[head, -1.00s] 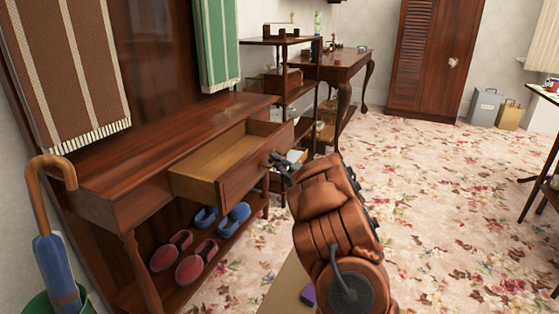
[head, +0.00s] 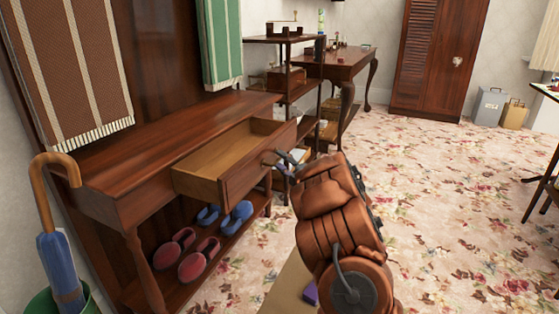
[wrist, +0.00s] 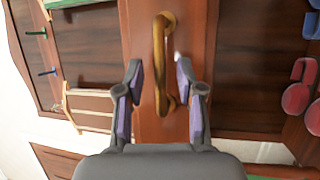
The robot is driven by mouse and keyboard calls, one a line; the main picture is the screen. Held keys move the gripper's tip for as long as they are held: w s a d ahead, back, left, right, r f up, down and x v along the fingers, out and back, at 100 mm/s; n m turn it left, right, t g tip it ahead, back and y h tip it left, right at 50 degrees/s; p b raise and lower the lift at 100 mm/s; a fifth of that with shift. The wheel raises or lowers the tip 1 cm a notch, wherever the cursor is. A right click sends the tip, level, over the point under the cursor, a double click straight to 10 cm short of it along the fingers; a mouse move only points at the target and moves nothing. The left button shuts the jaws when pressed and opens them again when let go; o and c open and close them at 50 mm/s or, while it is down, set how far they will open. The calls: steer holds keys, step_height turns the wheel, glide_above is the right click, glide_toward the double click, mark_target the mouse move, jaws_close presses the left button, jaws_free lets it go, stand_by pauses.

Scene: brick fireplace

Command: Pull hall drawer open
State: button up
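The hall drawer (head: 245,178) is pulled well out of the dark wooden hall table (head: 170,147), and its empty inside shows in the head view. Its brass bar handle (wrist: 160,62) stands upright in the wrist view on the reddish drawer front (wrist: 196,40). My gripper (head: 287,163) is just in front of the drawer front in the head view. In the wrist view my gripper (wrist: 160,95) is open, with one finger on each side of the handle's lower part. Gaps show between the fingers and the handle.
Red slippers (head: 199,260) and blue slippers (head: 236,217) lie on the shelf below. An umbrella (head: 60,265) stands at the left. A shelf unit (head: 283,41) and desk (head: 345,62) stand behind the hall table. The flowered carpet at right is largely clear.

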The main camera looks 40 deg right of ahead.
steer(key=s+f, duration=0.2)
steer(key=s, duration=0.8)
steer(key=shift+s+a, duration=0.15)
steer(key=shift+s, duration=0.05)
